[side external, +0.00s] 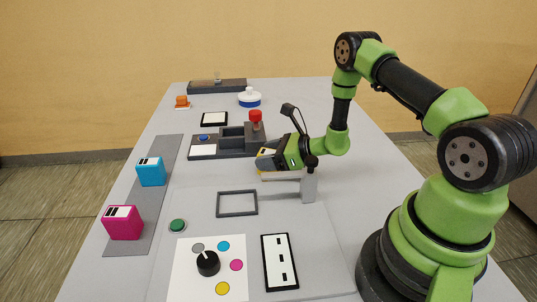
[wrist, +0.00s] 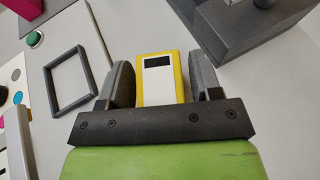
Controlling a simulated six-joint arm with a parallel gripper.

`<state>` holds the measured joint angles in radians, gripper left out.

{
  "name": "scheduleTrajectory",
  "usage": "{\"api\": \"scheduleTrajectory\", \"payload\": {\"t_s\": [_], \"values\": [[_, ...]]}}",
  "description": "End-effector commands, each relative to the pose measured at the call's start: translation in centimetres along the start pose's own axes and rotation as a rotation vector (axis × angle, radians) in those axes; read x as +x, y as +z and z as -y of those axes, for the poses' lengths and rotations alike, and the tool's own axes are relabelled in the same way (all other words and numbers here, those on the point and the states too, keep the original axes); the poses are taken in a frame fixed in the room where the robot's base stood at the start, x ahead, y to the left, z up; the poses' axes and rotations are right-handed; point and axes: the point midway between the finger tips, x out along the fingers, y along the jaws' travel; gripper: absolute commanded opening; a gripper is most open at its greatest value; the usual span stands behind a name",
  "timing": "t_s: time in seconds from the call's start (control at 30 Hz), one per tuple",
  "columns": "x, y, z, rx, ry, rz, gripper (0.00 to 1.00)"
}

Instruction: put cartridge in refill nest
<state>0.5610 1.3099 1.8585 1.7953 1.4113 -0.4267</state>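A yellow cartridge (wrist: 161,85) with a white label and black window sits between the two fingers of my gripper (wrist: 161,82). In the side view, my gripper (side external: 268,160) is low over the table, just in front of a dark station, and the near finger hides most of the yellow cartridge. The dark station (side external: 222,154) has box-like recesses, a blue button and a red knob; I cannot tell whether it is the refill nest.
Cyan (side external: 151,172) and magenta (side external: 124,223) cartridges stand on a grey strip at left. An empty dark frame (side external: 237,214) lies nearer. A grey post (side external: 309,186) stands beside my gripper. A dial panel (side external: 190,280) and green button (side external: 178,225) are in front.

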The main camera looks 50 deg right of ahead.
Motion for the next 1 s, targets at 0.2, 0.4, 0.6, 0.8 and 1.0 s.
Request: {"api": "scheduleTrajectory", "payload": {"t_s": [0.2, 0.4, 0.6, 0.8, 1.0], "values": [[0.0, 0.0, 0.0, 0.000, 0.000, 0.000, 0.68], [-0.5, 0.3, 0.0, 0.002, -0.001, -0.001, 0.68], [-4.3, 0.3, 0.2, 0.006, -0.007, -0.001, 0.68], [-8.8, 0.3, 0.2, 0.004, -0.007, -0.001, 0.68], [-11.4, 0.3, 0.1, 0.001, -0.004, 0.000, 0.68]]}}
